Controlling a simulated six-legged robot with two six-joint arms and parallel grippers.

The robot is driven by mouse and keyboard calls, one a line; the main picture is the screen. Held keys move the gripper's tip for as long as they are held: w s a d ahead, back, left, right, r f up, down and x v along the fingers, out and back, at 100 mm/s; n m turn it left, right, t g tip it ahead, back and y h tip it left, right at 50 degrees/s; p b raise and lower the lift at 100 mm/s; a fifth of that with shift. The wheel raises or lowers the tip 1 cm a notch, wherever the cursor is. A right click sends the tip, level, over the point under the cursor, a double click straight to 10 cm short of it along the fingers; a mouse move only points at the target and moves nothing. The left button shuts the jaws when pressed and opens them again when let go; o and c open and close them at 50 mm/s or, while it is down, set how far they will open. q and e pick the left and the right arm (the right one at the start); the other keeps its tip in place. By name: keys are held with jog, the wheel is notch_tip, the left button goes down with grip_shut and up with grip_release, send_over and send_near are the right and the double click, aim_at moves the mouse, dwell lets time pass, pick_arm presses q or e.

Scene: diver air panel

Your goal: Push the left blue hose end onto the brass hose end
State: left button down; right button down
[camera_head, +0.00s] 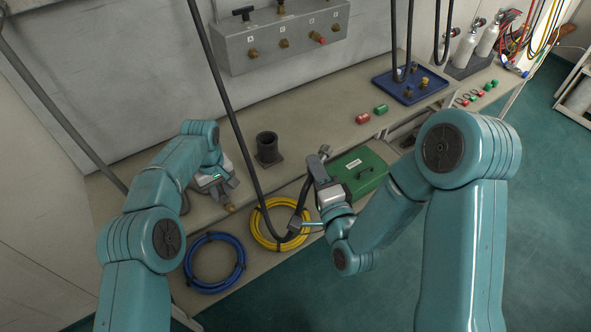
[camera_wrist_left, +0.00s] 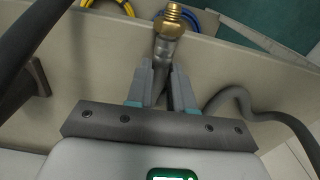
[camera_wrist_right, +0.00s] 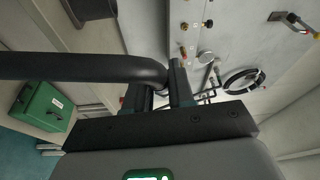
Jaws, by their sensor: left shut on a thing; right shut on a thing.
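My left gripper (camera_head: 226,196) is shut on a dark hose just behind its brass hose end (camera_wrist_left: 171,20). The brass end sticks out past the fingers, above the bench front; it also shows in the head view (camera_head: 230,208). My right gripper (camera_head: 314,175) is shut on a thick black hose (camera_wrist_right: 85,68), which hangs in a long loop in the head view (camera_head: 232,118). The tip of this hose is largely hidden by the fingers. The two grippers are apart. A coiled blue hose (camera_head: 236,281) lies at the bench front; I cannot make out its ends.
A yellow coil (camera_head: 257,232) lies beside the blue one. A dark post (camera_head: 267,147) stands behind. A green case (camera_head: 358,172) is right of my right gripper. The valve panel (camera_head: 235,50) is on the wall. A blue tray (camera_head: 405,92) sits further right.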

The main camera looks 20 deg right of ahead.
jog(key=s+a+f+n+g+y, duration=0.5)
jog(key=a+f+n+g+y, duration=0.1)
jog(key=a+f+n, duration=0.2)
jog(key=s+a+f+n+g+y, duration=0.5)
jog(key=a+f+n+y, duration=0.1)
jog(key=a+f+n, duration=0.15)
jog(key=w+a, duration=0.2)
jog(key=w, duration=0.5)
jog(key=shift+w+f, duration=0.15)
jog(key=shift+f, duration=0.05)
jog(key=shift+w+a+r+m, duration=0.1)
jog(key=shift+w+a+m, duration=0.1)
jog(key=shift+w, duration=0.45)
jog(key=shift+w+a+m, duration=0.1)
jog(key=shift+w+a, duration=0.05)
jog(key=shift+w, duration=0.45)
dwell(1.0)
jog(key=c, duration=0.9)
grip_release()
